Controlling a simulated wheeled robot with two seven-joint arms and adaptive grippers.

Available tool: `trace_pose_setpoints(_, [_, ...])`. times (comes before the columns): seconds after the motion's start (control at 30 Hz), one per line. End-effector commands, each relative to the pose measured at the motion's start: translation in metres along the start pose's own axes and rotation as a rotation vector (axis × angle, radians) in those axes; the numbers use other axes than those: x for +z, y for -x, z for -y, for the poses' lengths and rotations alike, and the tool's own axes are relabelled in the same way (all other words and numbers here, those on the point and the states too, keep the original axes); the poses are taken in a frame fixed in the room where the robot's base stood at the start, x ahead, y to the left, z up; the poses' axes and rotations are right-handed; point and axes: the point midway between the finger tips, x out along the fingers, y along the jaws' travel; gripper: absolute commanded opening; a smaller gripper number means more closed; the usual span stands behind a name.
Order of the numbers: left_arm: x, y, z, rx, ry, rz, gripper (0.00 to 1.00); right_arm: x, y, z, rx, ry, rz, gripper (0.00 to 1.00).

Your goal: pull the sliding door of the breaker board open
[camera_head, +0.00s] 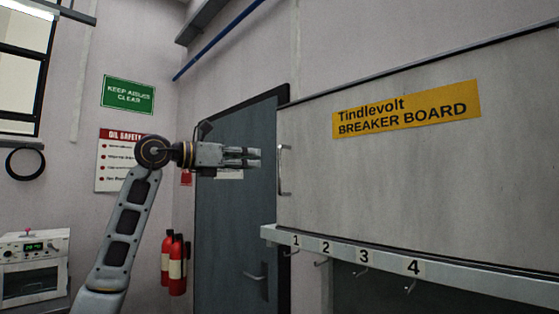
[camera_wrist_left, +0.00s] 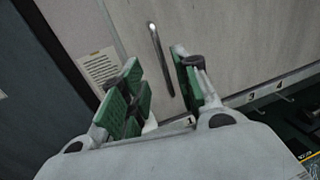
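The breaker board's grey sliding door (camera_head: 400,185) is a wide panel with a yellow "Tindlevolt BREAKER BOARD" label (camera_head: 406,110). A slim upright metal handle (camera_head: 285,170) is at its left edge. My left gripper (camera_head: 258,158) is just left of the handle in the head view. In the left wrist view the handle (camera_wrist_left: 160,58) shows ahead, beyond and between the green-padded fingers of the left gripper (camera_wrist_left: 160,88). The fingers are apart with nothing between them, and they do not appear to touch the handle. My right gripper is in neither view.
A ledge (camera_head: 420,270) with numbered hooks runs below the door. A dark grey room door (camera_head: 235,215) is behind my left arm. Red fire extinguishers (camera_head: 173,263) and a white oven-like device (camera_head: 35,268) stand at the left.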

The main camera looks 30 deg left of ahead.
Motion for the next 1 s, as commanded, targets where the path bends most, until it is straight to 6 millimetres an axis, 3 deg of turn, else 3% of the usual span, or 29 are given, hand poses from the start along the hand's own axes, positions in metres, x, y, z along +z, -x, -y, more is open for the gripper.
trace_pose_setpoints(0.27, [0.002, -0.035, 0.0, -0.002, 0.001, 0.0, 0.31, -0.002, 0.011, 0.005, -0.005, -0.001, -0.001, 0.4])
trace_pose_setpoints(0.7, [0.002, -0.085, 0.001, -0.002, 0.001, 0.0, 0.31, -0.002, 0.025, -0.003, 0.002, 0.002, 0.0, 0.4])
trace_pose_setpoints(1.0, [0.001, -0.101, 0.001, -0.001, 0.0, 0.001, 0.31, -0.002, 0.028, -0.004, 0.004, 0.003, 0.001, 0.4])
